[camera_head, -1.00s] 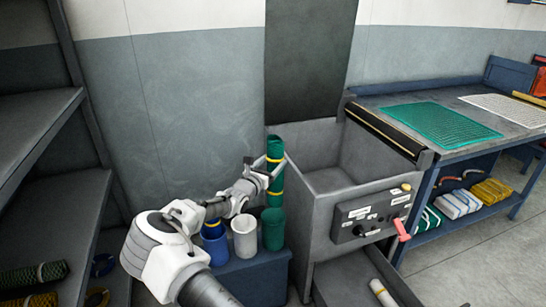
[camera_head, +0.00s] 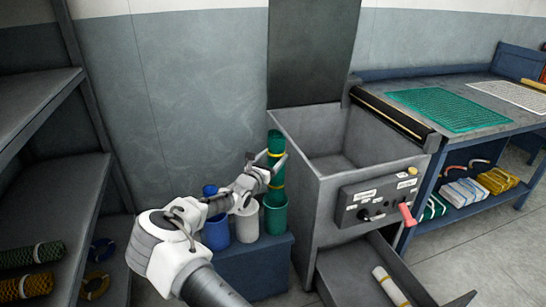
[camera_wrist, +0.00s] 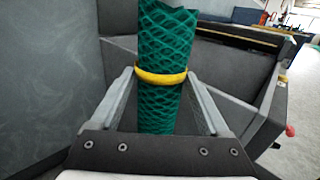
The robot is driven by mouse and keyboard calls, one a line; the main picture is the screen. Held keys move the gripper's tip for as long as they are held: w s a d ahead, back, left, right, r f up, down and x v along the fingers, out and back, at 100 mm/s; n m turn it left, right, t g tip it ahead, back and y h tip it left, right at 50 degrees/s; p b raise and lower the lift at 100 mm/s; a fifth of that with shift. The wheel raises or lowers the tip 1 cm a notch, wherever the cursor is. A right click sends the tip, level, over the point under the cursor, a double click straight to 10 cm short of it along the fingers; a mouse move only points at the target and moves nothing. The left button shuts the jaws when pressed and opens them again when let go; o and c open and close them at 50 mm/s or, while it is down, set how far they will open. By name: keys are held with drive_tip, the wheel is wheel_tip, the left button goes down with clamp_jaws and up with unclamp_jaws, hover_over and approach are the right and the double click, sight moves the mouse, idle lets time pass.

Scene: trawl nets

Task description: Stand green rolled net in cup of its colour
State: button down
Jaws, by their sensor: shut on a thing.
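The green rolled net (camera_head: 276,145) stands about upright, with yellow bands around it. My gripper (camera_head: 271,168) is shut on it around its middle. In the wrist view the net (camera_wrist: 164,40) rises between the two fingers, with a yellow band at fingertip height. The green cup (camera_head: 275,220) is directly below the net. The net's lower end meets the cup's mouth and seems to be inside the rim; how deep it sits is hidden.
A white cup (camera_head: 247,225) and a blue cup (camera_head: 215,235) stand left of the green cup on a blue stand (camera_head: 255,268). A grey machine (camera_head: 300,190) with a control panel is close on the right. Shelves (camera_head: 50,215) stand at the left.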

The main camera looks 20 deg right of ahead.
drive_tip(key=shift+f+b, duration=2.25)
drive_tip(key=shift+f, duration=2.9)
drive_tip(key=shift+c, duration=0.6)
unclamp_jaws()
drive_tip(key=shift+o, duration=0.6)
drive_tip(key=shift+f, duration=0.15)
drive_tip(key=shift+s+a, duration=0.3)
drive_tip(key=shift+a, duration=0.1)
drive_tip(key=p, duration=0.5)
approach(272, 182)
drive_tip(key=v, duration=0.7)
